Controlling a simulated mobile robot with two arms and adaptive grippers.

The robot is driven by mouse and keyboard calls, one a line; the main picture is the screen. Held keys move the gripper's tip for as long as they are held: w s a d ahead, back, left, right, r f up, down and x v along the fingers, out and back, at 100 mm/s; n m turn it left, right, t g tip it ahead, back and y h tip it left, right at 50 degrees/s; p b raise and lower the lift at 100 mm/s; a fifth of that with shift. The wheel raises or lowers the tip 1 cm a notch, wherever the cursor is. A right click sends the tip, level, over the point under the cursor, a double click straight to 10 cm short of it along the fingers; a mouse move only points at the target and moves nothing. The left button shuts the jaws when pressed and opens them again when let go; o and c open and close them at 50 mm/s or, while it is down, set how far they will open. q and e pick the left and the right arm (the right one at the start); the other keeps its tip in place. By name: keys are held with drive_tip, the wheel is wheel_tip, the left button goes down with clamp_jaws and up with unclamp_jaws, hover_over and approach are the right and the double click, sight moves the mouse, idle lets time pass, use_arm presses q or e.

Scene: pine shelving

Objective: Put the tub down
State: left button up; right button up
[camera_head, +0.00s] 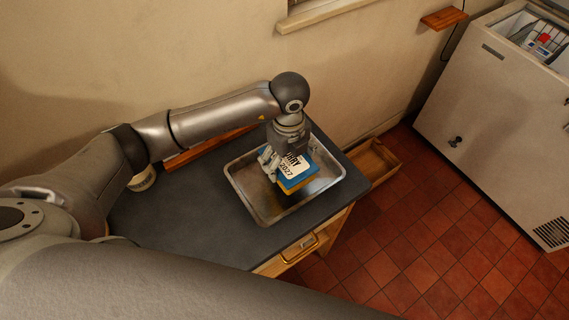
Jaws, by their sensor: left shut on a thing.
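The tub (297,181) is a small blue boxy item with a yellow-orange lower side and a white label whose dark print ends in "ARY" and "2027". My left gripper (272,160) points down and is shut on it at its left side, partly covering the label. The tub is over the metal tray (240,196), inside its rim as seen from above. A dark shadow lies below the tub; I cannot tell whether it touches the tray floor. My right gripper is not in view.
The tray stands on a dark worktop (180,225) with a drawer and brass handle in front. A pale round container (142,181) is partly hidden by my left arm. A wooden crate (373,165) is beyond the right end; a white chest freezer (490,110) stands at right.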

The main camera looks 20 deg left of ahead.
sight(285, 168)
use_arm(q)
drive_tip(key=f+p, duration=0.2)
drive_tip(key=shift+s+a+f, duration=0.1)
drive_tip(key=shift+a+f, duration=0.3)
drive_tip(key=shift+f, duration=0.55)
drive_tip(key=shift+f, duration=0.1)
drive_tip(key=o, duration=0.9)
drive_tip(key=shift+f, duration=0.15)
drive_tip(key=o, duration=0.4)
drive_tip(key=shift+c, duration=0.2)
